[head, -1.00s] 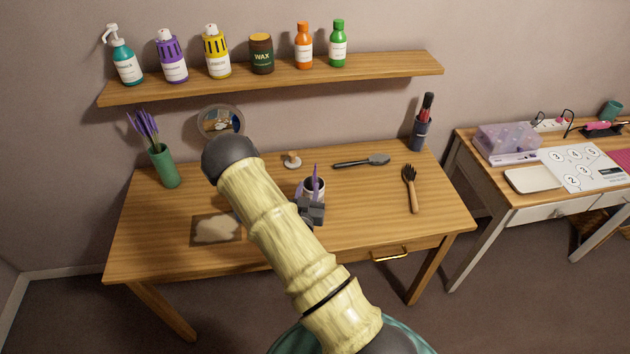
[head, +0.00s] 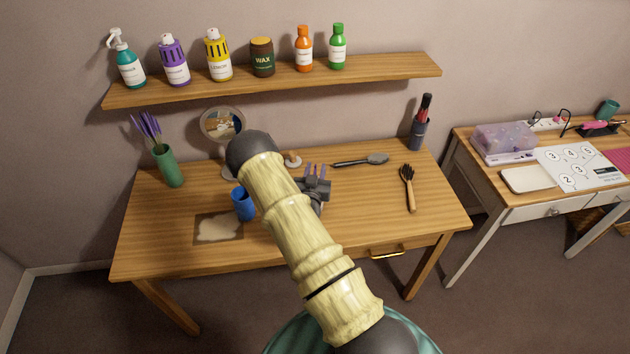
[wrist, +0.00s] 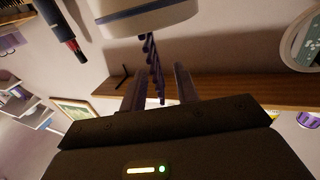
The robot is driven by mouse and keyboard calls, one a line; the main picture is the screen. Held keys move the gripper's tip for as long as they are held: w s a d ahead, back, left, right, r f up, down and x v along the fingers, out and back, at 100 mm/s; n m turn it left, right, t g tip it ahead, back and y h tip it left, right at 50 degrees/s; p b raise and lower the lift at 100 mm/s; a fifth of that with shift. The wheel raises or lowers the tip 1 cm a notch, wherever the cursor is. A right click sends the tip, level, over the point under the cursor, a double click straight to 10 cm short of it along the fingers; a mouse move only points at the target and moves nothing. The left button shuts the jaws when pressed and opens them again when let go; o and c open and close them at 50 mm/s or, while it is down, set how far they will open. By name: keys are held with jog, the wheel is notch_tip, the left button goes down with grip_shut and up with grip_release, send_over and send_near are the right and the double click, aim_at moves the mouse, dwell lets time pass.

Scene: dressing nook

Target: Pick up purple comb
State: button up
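The purple comb (wrist: 152,62) stands in a white cup (wrist: 145,18) with a dark blue band, its toothed part sticking out of the cup. The wrist view shows it upside down, with the comb between the two fingers of my gripper (wrist: 160,90). The fingers are apart, with gaps visible beside the comb. In the head view, my gripper (head: 315,172) is over the desk at the cup, with thin purple uprights between and around its fingers. My gripper hides most of the cup there.
On the wooden desk (head: 360,220) are a blue cup (head: 243,204), a round mirror (head: 222,125), a dark-headed brush (head: 362,160), a wooden fork-like comb (head: 408,188) and a green vase (head: 168,166). A shelf with bottles (head: 280,80) hangs above.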

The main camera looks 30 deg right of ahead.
jog(key=shift+x, duration=0.85)
grip_shut()
